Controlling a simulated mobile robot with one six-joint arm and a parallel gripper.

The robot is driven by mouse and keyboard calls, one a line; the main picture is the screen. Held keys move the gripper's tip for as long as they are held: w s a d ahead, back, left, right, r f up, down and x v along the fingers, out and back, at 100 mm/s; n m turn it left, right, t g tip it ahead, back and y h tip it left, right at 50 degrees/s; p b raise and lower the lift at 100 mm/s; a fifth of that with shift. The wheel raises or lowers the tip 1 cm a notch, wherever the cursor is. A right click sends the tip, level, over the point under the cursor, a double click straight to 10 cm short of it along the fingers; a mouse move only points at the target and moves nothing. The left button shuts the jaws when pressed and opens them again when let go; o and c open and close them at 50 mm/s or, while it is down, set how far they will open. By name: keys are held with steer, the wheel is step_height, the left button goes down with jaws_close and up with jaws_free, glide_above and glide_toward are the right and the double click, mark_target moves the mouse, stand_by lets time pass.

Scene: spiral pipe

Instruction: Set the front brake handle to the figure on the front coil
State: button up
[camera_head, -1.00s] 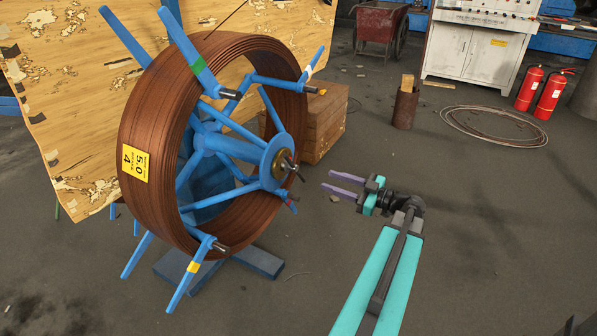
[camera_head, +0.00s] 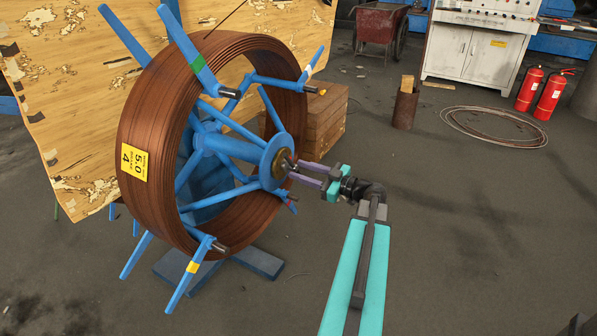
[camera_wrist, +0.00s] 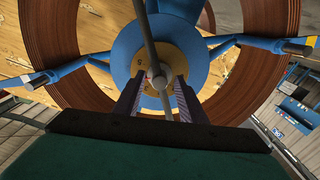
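The front coil (camera_head: 160,110) of brown pipe hangs on a blue spoked reel. Its yellow label (camera_head: 134,162) shows "5.0" with a "4" below; the smaller print is unreadable. The brake handle (camera_wrist: 149,35), a thin grey bar, crosses the brass-coloured hub disc (camera_wrist: 139,62) at the reel's centre. My gripper (camera_head: 296,171) is at the hub. In the wrist view its fingers (camera_wrist: 158,88) stand apart, one on each side of the handle's middle. Contact with the handle cannot be made out. Hub markings are too small to read, and the fingers hide part of the disc.
Blue spokes and arms with dark tips (camera_head: 311,88) stick out around the hub. A wooden crate (camera_head: 325,125) stands behind the reel. A pipe coil (camera_head: 493,142) and fire extinguishers (camera_head: 548,95) are at the far right. The floor on the right is largely clear.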

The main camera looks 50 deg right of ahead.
steer(key=shift+w+a, duration=0.2)
steer(key=shift+w, duration=0.5)
